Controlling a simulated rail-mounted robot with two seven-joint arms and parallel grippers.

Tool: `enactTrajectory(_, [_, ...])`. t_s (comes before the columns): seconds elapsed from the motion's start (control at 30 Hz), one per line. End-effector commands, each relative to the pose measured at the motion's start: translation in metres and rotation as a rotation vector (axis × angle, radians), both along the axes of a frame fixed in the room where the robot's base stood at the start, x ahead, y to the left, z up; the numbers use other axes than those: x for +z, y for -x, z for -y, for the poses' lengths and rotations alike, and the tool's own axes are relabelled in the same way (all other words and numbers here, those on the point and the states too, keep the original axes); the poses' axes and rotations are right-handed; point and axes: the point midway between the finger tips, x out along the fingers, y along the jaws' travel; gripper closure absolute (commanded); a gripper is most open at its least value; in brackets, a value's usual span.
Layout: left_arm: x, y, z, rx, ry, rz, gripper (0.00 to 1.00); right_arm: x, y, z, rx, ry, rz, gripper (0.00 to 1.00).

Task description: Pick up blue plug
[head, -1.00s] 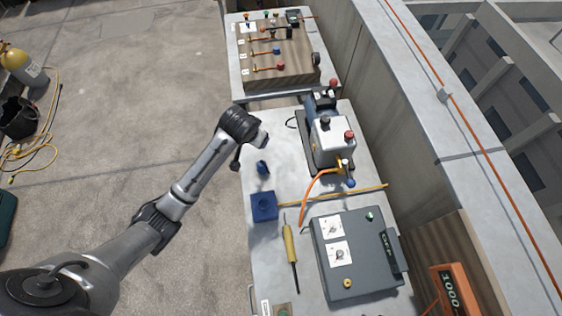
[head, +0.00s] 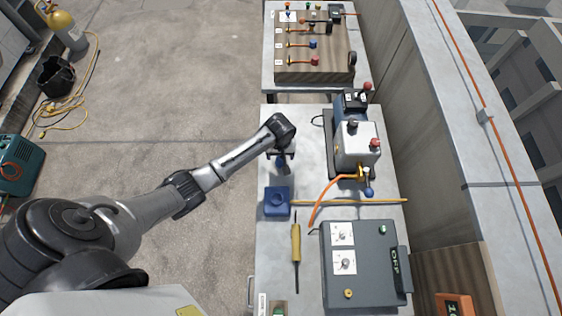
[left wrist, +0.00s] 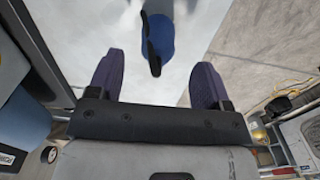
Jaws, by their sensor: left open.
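The blue plug (left wrist: 158,38), blue with a black part, lies on the grey table (head: 310,123). In the left wrist view it is beyond and between the two fingertips, with a gap to both. In the head view the plug (head: 281,163) shows partly, right below my left gripper (head: 285,154), which hides some of it. My left gripper (left wrist: 156,75) also shows in the left wrist view, with its two dark fingers apart and nothing between them. My right gripper is in neither view.
A blue block (head: 277,202) stands just nearer than the plug. A yellow-handled tool (head: 296,243), a thin yellow rod (head: 385,200), a grey control box (head: 366,270) and a pump machine (head: 357,143) share the table. A wooden valve board (head: 315,62) is farther back.

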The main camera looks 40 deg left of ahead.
Motion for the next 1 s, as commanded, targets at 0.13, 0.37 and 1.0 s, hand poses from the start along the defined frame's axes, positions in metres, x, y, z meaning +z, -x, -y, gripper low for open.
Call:
enactTrajectory(0.13, [-0.017, 0.0, 0.0, -0.001, -0.001, -0.001, 0.28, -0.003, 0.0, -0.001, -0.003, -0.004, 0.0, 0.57])
enactTrajectory(0.37, [-0.027, -0.001, 0.0, -0.001, -0.001, 0.001, 0.28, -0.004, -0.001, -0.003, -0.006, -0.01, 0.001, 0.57])
enactTrajectory(1.0, [-0.075, -0.002, 0.001, -0.002, -0.001, 0.001, 0.28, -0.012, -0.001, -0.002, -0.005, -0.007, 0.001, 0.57])
